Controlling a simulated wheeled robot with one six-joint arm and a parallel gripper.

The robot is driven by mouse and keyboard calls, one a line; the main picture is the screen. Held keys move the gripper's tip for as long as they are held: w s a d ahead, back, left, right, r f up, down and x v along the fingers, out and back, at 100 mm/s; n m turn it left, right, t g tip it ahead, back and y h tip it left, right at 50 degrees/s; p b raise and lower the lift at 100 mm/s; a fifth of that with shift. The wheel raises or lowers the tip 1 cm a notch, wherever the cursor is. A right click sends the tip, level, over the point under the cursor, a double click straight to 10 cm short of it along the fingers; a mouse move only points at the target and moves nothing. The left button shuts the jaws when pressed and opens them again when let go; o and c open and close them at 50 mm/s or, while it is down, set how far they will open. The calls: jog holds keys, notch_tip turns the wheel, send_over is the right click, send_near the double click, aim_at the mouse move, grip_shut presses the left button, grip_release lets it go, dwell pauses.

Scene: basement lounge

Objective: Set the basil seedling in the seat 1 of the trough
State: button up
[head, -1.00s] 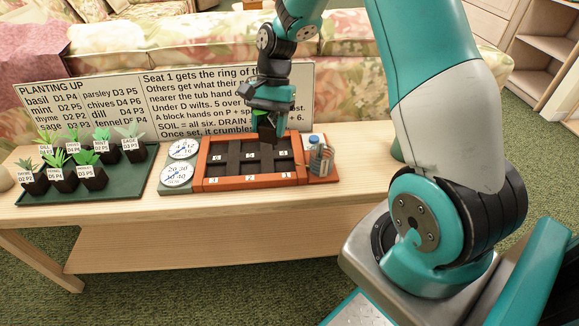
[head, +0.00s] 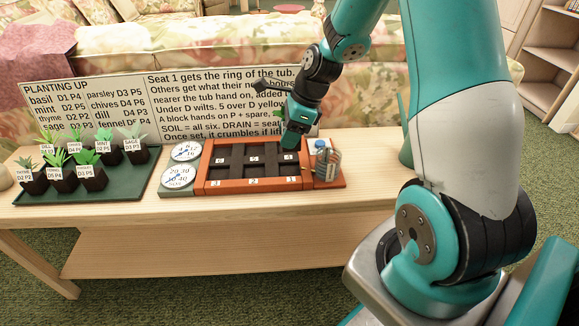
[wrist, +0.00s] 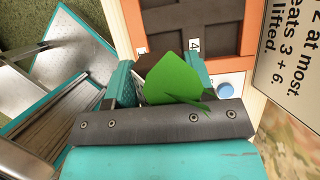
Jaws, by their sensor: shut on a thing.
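My gripper (head: 291,140) is shut on the basil seedling and hangs over the right end of the trough, near the seat marked 4. In the wrist view the seedling's broad green leaves (wrist: 175,80) show between the fingers; its pot is mostly hidden. The trough (head: 205,172) has an orange rim and dark seats in two rows. Seat 1, by the front label 1 (head: 291,182), is at the front right and looks empty. The seedling is above the trough, apart from seat 1.
A small caddy (head: 327,165) with a blue-capped bottle adjoins the trough's right end. Two dials (head: 182,164) stand at its left. A green tray (head: 125,185) holds several labelled seedlings. A text board (head: 110,105) stands behind. The bench front is clear.

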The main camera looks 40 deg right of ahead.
notch_tip(320, 180, down, 9)
jog(key=shift+r+b, duration=0.1)
jog(key=shift+b, duration=1.05)
jog(key=shift+r, duration=0.1)
jog(key=o, duration=0.9)
jog(key=shift+o, duration=0.2)
jog(key=shift+s, duration=0.1)
